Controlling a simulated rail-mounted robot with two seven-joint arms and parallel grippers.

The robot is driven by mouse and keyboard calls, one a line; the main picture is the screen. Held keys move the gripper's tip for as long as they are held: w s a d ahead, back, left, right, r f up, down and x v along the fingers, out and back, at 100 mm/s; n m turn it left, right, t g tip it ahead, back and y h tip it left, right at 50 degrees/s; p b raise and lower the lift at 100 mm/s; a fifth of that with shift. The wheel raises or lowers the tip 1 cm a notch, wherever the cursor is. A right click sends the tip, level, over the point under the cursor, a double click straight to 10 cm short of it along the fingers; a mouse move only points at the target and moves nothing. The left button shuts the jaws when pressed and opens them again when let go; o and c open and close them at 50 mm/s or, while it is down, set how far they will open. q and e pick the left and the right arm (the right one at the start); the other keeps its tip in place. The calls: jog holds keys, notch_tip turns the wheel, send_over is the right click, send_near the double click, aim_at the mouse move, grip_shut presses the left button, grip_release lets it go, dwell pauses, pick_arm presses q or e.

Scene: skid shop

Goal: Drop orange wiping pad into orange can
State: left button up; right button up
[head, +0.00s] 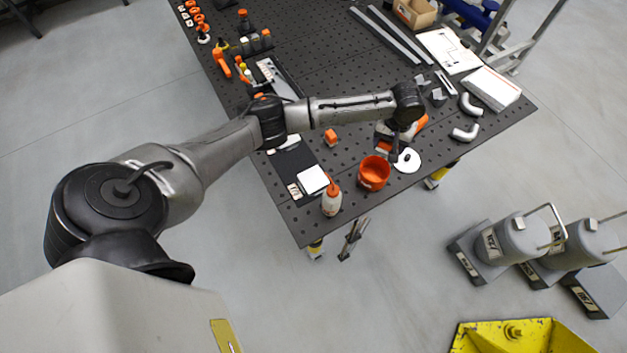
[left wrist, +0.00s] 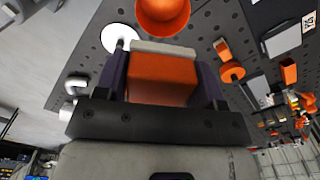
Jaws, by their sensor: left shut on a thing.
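My left gripper (head: 394,154) is above the dark perforated table, just behind and to the right of the orange can (head: 374,173). In the left wrist view, the gripper (left wrist: 160,85) is shut on the orange wiping pad (left wrist: 162,78), a block with a pale grey layer along its far edge. The round can (left wrist: 163,10) shows just beyond the pad, cut off by the top edge. The pad appears apart from the can. In the head view the pad is mostly hidden by the gripper. My right gripper is in neither view.
A white disc (head: 407,161) lies right of the can. An orange-capped bottle (head: 332,200) and a white block (head: 312,180) stand to its left, near the table corner. A small orange piece (head: 331,137) lies behind. Grey pipe elbows (head: 466,133) lie to the right.

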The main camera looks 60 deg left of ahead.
pick_arm(q)
jog(key=shift+n, duration=0.4)
jog(key=f, duration=0.1)
jog(key=a+f, duration=0.1)
jog(key=f, duration=0.1)
jog(key=a+f, duration=0.1)
jog(key=shift+s+a+f+b, duration=0.2)
jog(key=shift+a+f+b, duration=0.05)
jog(key=shift+f+b, duration=0.15)
jog(key=shift+a+f, duration=0.2)
jog(key=shift+f, duration=0.25)
notch_tip(320, 180, down, 6)
jog(key=b, duration=0.7)
jog(key=shift+r, duration=0.2)
jog(key=o, duration=1)
jog(key=shift+c, duration=0.2)
notch_tip(320, 180, up, 14)
jog(key=shift+f, duration=0.1)
